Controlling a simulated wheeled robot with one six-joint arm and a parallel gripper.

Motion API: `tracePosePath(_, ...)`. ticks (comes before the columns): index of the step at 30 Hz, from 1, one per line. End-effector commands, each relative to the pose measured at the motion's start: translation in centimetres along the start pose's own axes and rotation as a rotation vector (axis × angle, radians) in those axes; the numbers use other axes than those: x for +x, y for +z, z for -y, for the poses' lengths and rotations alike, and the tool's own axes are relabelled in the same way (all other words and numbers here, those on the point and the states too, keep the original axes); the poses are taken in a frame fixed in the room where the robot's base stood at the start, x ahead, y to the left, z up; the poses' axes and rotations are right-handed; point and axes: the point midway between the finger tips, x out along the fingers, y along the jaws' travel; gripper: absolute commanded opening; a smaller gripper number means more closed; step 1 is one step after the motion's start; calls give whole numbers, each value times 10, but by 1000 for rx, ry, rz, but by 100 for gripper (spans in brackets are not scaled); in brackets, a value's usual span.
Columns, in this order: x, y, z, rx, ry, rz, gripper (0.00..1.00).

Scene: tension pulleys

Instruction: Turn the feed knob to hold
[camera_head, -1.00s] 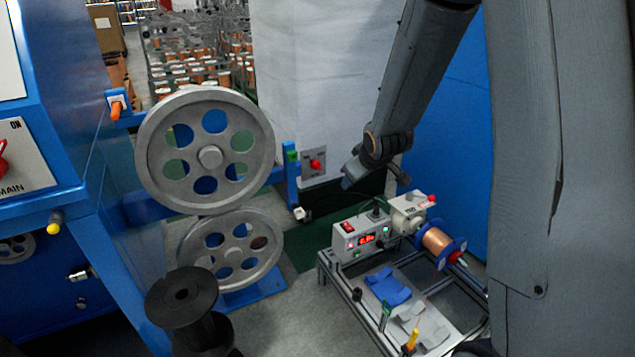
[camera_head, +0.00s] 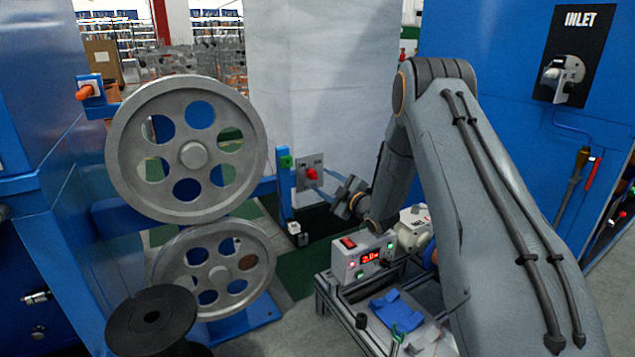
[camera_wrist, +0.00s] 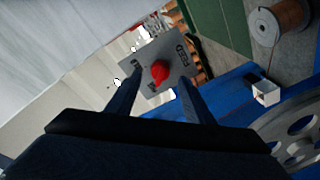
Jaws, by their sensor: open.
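The red feed knob (camera_head: 312,173) sits on a small grey switch plate (camera_head: 308,160) on the blue arm beside the large pulleys. In the wrist view the red knob (camera_wrist: 160,72) is near the centre of the plate (camera_wrist: 148,58), which carries dark lettering, FEED the most readable. Which label the knob points to is too small to tell. My gripper (camera_head: 332,173) is just right of the plate in the head view. In the wrist view my gripper (camera_wrist: 159,80) is open, with one finger on each side of the knob. Whether the fingers touch it is unclear.
Two large grey pulleys (camera_head: 195,155) stand left of the plate, with a green button (camera_head: 286,161) between. A bench (camera_head: 350,315) with a control box (camera_head: 352,262) stands below my arm. A black spool (camera_head: 150,315) is at front left. A white wall (camera_head: 318,80) is behind.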

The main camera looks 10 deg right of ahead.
Motion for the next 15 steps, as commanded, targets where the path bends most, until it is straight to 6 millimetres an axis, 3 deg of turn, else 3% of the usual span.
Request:
tracePosePath(7, 35, 1, 2, 0, -1, 0, 47)
tracePosePath(15, 45, 0, 1, 1, -1, 2, 47)
